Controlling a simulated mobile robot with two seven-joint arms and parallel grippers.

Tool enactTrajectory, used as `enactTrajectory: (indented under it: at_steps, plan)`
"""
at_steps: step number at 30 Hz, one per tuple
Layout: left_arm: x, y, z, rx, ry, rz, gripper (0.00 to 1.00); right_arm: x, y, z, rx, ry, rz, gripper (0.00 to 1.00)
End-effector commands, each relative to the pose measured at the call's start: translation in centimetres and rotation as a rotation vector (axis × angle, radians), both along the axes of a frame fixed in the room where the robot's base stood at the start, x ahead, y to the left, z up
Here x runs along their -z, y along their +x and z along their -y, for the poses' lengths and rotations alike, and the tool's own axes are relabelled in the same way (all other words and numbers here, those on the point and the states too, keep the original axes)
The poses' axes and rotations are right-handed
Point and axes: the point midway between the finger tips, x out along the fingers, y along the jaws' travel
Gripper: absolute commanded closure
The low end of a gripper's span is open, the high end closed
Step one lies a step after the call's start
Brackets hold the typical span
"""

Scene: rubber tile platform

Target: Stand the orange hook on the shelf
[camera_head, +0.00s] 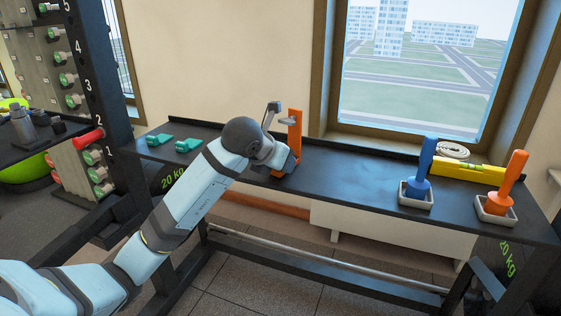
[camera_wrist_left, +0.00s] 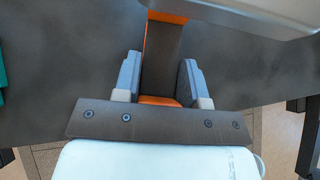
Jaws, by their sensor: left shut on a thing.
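The orange hook (camera_head: 294,131) stands about upright at the back of the dark shelf (camera_head: 350,180), left of the window. My left gripper (camera_head: 284,163) is low on the hook, and my wrist hides part of its lower end. In the left wrist view, the two grey fingers (camera_wrist_left: 160,82) are shut on the hook, whose orange edge (camera_wrist_left: 152,40) shows between and beyond them. I cannot tell whether its bottom rests fully on the shelf. My right gripper is not in view.
A blue-handled piece (camera_head: 424,165) and an orange-handled piece (camera_head: 511,178) stand in grey trays at the right. A yellow bar (camera_head: 467,168) and a white coil (camera_head: 452,149) lie behind. The shelf's middle is clear.

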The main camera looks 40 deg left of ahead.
Motion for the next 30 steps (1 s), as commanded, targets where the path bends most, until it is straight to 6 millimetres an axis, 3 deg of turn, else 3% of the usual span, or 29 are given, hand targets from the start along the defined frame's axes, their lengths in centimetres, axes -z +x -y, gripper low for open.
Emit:
enactTrajectory:
  at_steps: [5,6,9,19,23,30]
  plan:
    - [0.1,0.0,0.0,0.0,0.0,0.005,1.0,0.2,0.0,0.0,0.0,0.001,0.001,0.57]
    - [0.0,0.0,0.0,0.0,0.0,0.005,0.55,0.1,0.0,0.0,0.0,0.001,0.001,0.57]
    - [0.0,0.0,0.0,0.0,0.0,0.004,0.32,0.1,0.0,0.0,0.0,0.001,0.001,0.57]
    - [0.3,0.0,0.0,0.0,0.0,-0.003,0.32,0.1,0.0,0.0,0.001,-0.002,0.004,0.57]
    - [-1.0,-1.1,-0.1,-0.001,0.002,-0.001,0.32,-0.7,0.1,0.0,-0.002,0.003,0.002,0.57]
    - [-4.8,-5.1,-0.1,0.001,0.004,0.003,0.32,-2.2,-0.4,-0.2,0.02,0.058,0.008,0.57]
